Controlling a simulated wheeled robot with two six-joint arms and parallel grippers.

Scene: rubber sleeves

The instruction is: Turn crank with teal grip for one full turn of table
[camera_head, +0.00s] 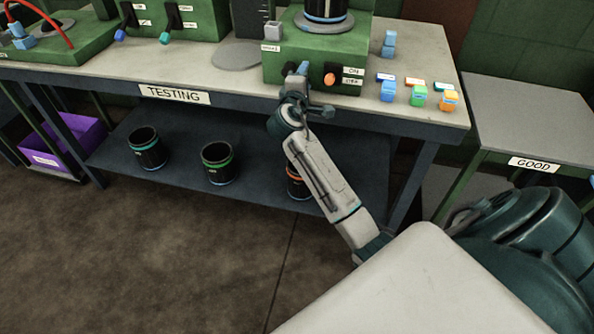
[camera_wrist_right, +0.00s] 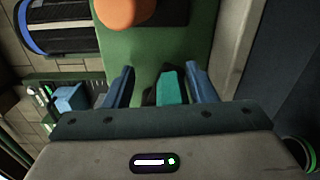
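The crank's teal grip (camera_wrist_right: 172,85) shows in the right wrist view in front of the green machine. My right gripper (camera_wrist_right: 161,76) is open, with one blue finger on each side of the grip. The grip is nearer the right-hand finger, and a gap shows on its left. In the head view my right gripper (camera_head: 297,76) is at the front of the green machine (camera_head: 348,45), where the crank is mostly hidden by it. A dark sleeve with a blue band (camera_head: 326,10) stands upright on top of the machine. My left gripper is not in view.
An orange knob (camera_head: 329,79) sits right of my gripper, beside an ON label. Small coloured blocks (camera_head: 419,96) lie on the workbench (camera_head: 216,75) to the right. Banded sleeves (camera_head: 217,164) stand on the shelf below. A GOOD table (camera_head: 530,108) stands at right.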

